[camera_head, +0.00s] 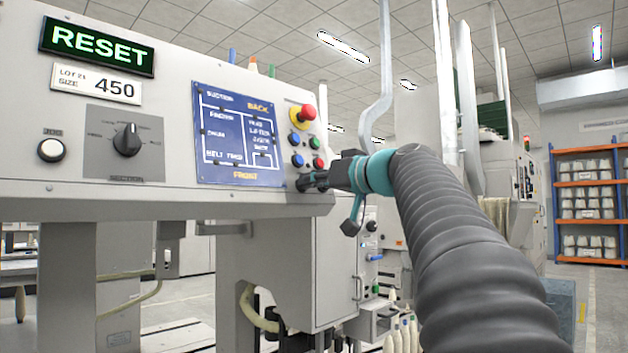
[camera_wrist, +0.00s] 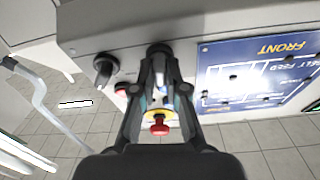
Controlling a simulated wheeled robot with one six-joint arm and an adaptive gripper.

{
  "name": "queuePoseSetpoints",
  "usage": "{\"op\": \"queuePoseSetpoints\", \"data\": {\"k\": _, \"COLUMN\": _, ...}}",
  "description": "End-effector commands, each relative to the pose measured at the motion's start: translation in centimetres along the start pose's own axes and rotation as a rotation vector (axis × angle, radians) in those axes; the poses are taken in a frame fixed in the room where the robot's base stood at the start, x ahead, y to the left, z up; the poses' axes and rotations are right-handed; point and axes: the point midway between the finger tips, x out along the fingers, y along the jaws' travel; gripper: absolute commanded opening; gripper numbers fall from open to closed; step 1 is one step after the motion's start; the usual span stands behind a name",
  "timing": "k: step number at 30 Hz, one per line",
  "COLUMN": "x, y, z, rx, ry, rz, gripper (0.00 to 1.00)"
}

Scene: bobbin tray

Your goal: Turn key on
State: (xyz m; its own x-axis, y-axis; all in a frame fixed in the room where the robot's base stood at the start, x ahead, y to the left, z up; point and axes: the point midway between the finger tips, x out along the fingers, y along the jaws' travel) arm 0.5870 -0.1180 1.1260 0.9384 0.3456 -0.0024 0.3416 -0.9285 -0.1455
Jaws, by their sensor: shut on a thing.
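My gripper (camera_head: 312,181) reaches in from the right to the lower right corner of the grey control panel. In the wrist view my gripper (camera_wrist: 160,56) has its fingers closed together at a dark round switch (camera_wrist: 158,47) on the panel face. The fingers are shut on the key there. The key itself is mostly hidden between the fingertips, so its turn angle cannot be told. A second black knob (camera_wrist: 104,66) sits beside the gripper, apart from it.
A red mushroom button on a yellow base (camera_head: 302,116) and several small buttons sit just above the gripper. The blue diagram plate (camera_head: 238,135) lies close to its left. A RESET display (camera_head: 97,46) and a black rotary selector (camera_head: 127,140) are farther left.

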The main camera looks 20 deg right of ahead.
Motion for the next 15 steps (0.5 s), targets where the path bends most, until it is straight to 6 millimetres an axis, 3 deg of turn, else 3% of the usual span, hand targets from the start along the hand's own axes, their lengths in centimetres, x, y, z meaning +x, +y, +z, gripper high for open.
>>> {"op": "queuePoseSetpoints", "data": {"k": 15, "x": -0.02, "y": -0.15, "z": -0.42, "rx": 0.455, "ry": 0.0, "rz": 0.114, "gripper": 0.0}}
